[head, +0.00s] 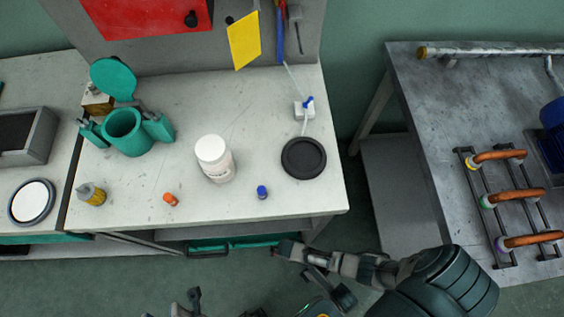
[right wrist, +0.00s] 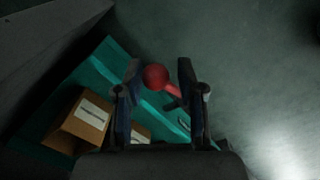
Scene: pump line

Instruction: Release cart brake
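A red ball knob (right wrist: 155,77) on a short red lever (right wrist: 173,91) shows in the right wrist view, which I take to be the cart brake. My right gripper (right wrist: 158,75) is open, with its fingers on either side of the knob in the picture; I cannot tell whether either touches it. In the head view my right gripper (head: 281,249) is low in front of the bench's front edge. A teal cart or shelf (right wrist: 108,62) lies beside the lever. Dark parts, likely my left gripper (head: 187,303), show at the bottom edge; their opening is unclear.
Brown boxes (right wrist: 88,118) sit on the teal surface. The bench (head: 255,110) above carries a white bottle (head: 214,158), a teal cup (head: 126,131) and a black disc (head: 304,158). A grey table (head: 430,100) with orange-handled pipes stands right. Open floor lies in front.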

